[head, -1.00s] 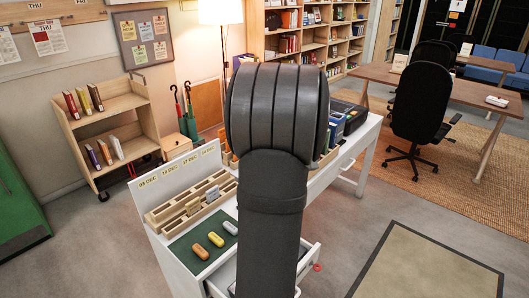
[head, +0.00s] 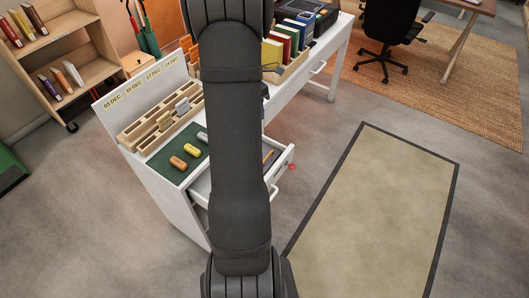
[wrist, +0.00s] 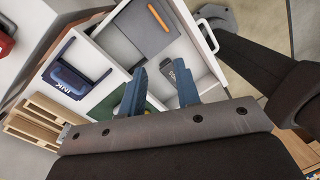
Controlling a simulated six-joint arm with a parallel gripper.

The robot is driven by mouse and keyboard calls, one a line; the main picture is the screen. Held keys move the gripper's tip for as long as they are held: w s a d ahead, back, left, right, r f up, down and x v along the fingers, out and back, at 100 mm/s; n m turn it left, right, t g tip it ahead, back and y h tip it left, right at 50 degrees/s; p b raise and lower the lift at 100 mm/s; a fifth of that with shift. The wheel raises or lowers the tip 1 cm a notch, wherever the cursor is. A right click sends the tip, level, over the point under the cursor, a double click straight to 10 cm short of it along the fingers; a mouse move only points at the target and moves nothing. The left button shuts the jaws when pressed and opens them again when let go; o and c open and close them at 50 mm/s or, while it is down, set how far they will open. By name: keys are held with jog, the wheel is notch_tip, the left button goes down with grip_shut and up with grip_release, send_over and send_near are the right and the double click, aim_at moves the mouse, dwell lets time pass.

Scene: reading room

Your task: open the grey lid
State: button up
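In the wrist view, a flat grey panel (wrist: 130,38) lies in a compartment of the open white drawer (wrist: 208,38), with an orange pencil-like stick (wrist: 158,17) on it. I cannot tell whether this panel is the grey lid. A small dark grey piece with white print (wrist: 181,72) is at the tip of the right finger; I cannot tell whether they touch. My gripper (wrist: 160,85) has two blue fingers, apart, above the drawer, with nothing clearly held between them. In the head view my arm hides the gripper and much of the drawer (head: 281,172).
A dark blue INK box (wrist: 68,78) sits left of the fingers. On the white desk, a green mat (head: 172,170) holds an orange block (head: 178,163) and a yellow block (head: 192,149), beside a wooden slotted rack (head: 140,130). Open floor lies right of the drawer.

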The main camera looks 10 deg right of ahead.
jog(key=s+f+n, duration=0.1)
jog(key=f, duration=0.5)
jog(key=s+d+f+n, duration=0.1)
jog(key=f+n, duration=0.1)
jog(key=f, duration=0.5)
jog(key=d+f+n, duration=0.1)
jog(key=f, duration=0.6)
jog(key=shift+s+n, duration=0.3)
jog(key=shift+s, duration=0.1)
jog(key=shift+c, duration=0.4)
grip_shut()
